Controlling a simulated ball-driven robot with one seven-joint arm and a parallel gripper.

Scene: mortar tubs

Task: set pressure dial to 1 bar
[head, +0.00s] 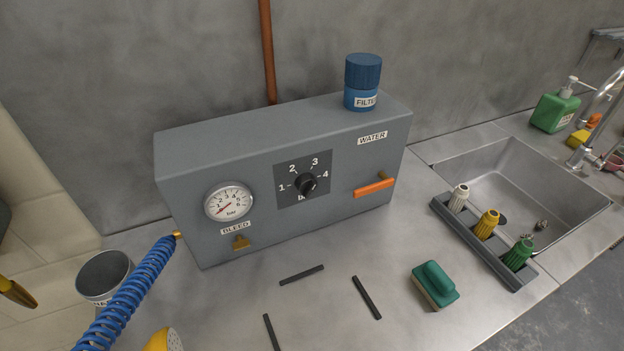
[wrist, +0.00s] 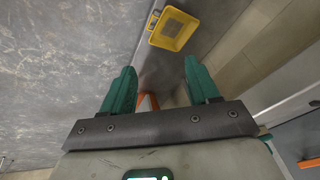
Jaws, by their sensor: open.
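The pressure dial is a black knob (head: 306,184) on a dark square plate (head: 284,171) marked 1 to 4, on the front of a grey box (head: 260,135). The word under the knob is partly covered by it. I cannot tell for certain which mark the knob points to. The round pressure gauge (head: 229,202) left of it has a red needle pointing to the lower left, at the low end. My gripper (wrist: 160,85) shows in the wrist view, its two green fingers spread apart with nothing between them. It is away from the dial, which the wrist view does not show.
An orange lever (head: 374,188) sits right of the dial; a blue filter cap (head: 363,72) tops the box. A blue coiled hose (head: 130,290) rises at front left. Dark strips (head: 366,297) and a green sponge (head: 435,284) lie ahead. A yellow tray (wrist: 174,28) shows beyond my fingers.

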